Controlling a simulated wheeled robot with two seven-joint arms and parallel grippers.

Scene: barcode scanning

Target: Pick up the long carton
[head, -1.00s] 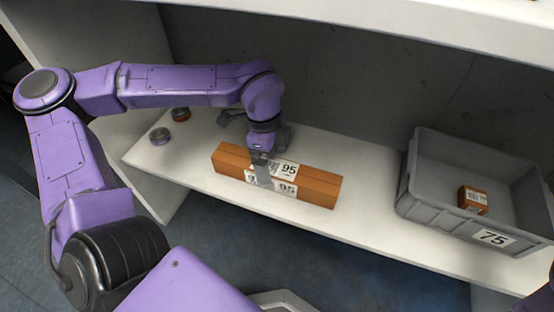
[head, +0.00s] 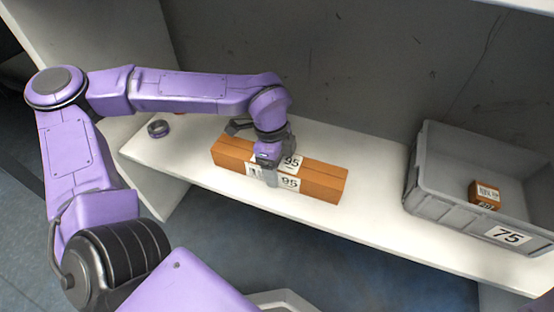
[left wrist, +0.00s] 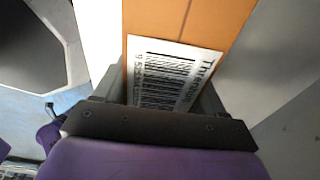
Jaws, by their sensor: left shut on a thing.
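The long carton (head: 316,180) is an orange-brown box with white "95" labels, lying lengthwise on the white shelf in the head view. My left gripper (head: 270,176) comes down over its middle and is shut on it, one finger showing against its front face. In the left wrist view the carton (left wrist: 185,22) and its barcode label (left wrist: 172,75) fill the space between the fingers. I cannot tell whether the carton touches the shelf. My right gripper is not in view.
A grey bin (head: 421,212) labelled 75 stands at the right of the shelf (head: 205,182) with a small orange box (head: 484,195) inside. A dark round item (head: 158,128) lies at the left. Shelf between carton and bin is clear.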

